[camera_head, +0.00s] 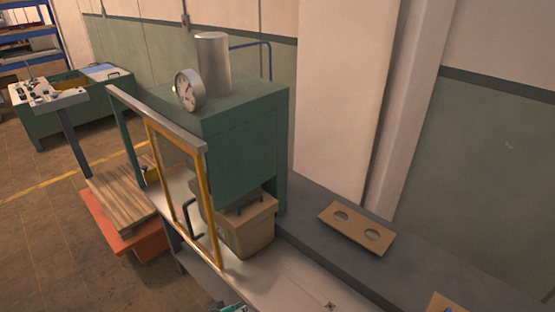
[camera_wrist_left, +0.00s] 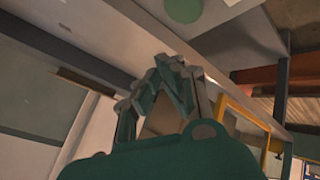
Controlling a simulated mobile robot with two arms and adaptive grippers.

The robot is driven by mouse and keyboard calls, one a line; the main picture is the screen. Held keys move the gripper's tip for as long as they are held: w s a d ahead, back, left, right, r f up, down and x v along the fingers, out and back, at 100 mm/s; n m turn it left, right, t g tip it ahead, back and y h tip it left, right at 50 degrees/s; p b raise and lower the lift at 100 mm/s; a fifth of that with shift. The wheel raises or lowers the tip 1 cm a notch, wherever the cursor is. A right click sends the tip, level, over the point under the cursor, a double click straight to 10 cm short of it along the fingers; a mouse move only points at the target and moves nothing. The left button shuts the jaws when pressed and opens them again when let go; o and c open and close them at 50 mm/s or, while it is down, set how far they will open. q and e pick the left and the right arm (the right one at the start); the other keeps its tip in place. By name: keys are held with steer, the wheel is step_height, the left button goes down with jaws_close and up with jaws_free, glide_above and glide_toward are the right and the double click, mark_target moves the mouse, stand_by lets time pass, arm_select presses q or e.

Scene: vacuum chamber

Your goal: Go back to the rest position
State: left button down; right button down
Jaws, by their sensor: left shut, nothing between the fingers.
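My left gripper (camera_wrist_left: 165,88) shows in the left wrist view with its teal-and-grey fingers together and nothing between them. In the head view only a small teal piece of my own arm or gripper shows at the bottom edge, left of the middle. My right gripper is in neither view. The green vacuum chamber (camera_head: 240,150) stands in the middle of the head view, with a round gauge (camera_head: 188,90) and a silver cylinder (camera_head: 213,63) on top. Its yellow-framed door (camera_head: 212,213) is at the front; the frame also shows in the left wrist view (camera_wrist_left: 245,112).
A tan box (camera_head: 246,227) stands on the light surface below the chamber. A tan board with two round holes (camera_head: 357,229) lies on the grey ledge (camera_head: 310,200) to the right. An orange crate (camera_head: 140,240) with wooden boards stands on the floor at left.

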arm_select(q)
steer(key=s+d+r+m+g, duration=0.25)
steer(key=s+d+r, duration=0.2)
steer(key=s, duration=0.55)
steer(key=s+a+r+m+g+y, duration=0.1)
steer(key=s+a+r+m+y, duration=0.1)
steer(key=s+a+r, duration=0.5)
steer(key=s+a+r+m+g+y, duration=0.1)
steer(key=s+a+r+y, duration=0.2)
steer(key=s, duration=0.6)
step_height(320, 180, down, 27)
steer(key=g+h+b, duration=0.1)
steer(key=b, duration=0.3)
steer(key=s+a+f+g+b, duration=0.1)
steer(key=s+a+f+b, duration=0.1)
steer(key=s+f, duration=1.5)
step_height(320, 180, down, 5)
steer(key=shift+s+a+r+m+g+b, duration=0.25)
steer(key=shift+m+g+b, duration=0.1)
steer(key=shift+b, duration=0.4)
